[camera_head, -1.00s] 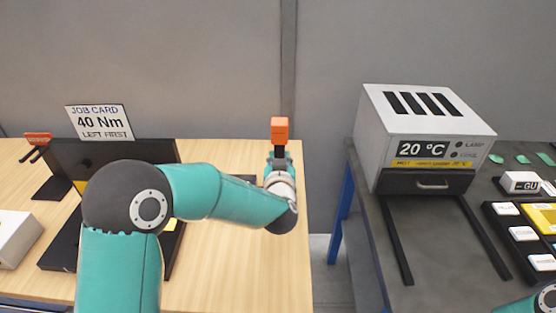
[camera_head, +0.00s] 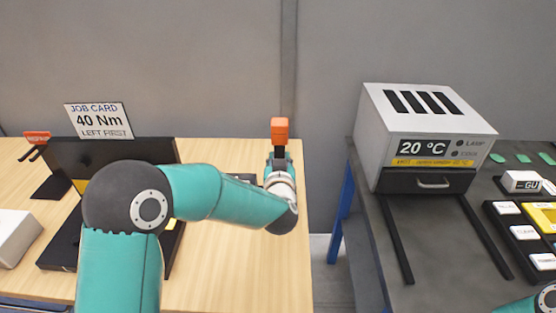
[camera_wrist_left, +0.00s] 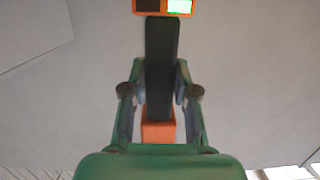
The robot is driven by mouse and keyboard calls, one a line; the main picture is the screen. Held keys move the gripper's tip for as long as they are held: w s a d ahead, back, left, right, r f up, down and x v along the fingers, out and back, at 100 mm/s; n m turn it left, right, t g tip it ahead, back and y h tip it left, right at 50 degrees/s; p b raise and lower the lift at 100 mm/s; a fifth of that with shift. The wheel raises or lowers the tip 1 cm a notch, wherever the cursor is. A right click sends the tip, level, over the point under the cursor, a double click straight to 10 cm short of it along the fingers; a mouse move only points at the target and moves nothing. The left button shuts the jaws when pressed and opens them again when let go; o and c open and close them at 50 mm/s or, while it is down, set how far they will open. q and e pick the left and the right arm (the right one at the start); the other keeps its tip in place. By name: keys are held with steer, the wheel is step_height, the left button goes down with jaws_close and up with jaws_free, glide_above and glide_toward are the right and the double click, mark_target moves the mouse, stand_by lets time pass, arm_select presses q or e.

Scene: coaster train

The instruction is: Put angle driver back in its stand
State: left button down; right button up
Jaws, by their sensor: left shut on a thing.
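My left gripper (camera_head: 279,160) is shut on the angle driver (camera_head: 279,130), which stands up out of the jaws with its orange end on top. In the left wrist view, the black body of the driver (camera_wrist_left: 161,65) runs between the fingers (camera_wrist_left: 160,95). An orange end with a lit green display is at the top of that view, and another orange part shows below the fingers. The driver is near the right back of the wooden table. A flat dark piece (camera_head: 243,177) lies partly hidden behind my left arm; I cannot tell whether it is the stand. My right gripper is out of view.
A black fixture (camera_head: 110,151) with a job card (camera_head: 99,121) stands on the wooden table (camera_head: 240,265), partly behind my arm. Across a gap, a grey bench (camera_head: 440,255) carries an oven (camera_head: 425,130).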

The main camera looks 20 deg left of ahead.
arm_select(q)
steer(key=shift+f+b, duration=0.3)
steer(key=shift+b, duration=0.2)
stand_by(0.3)
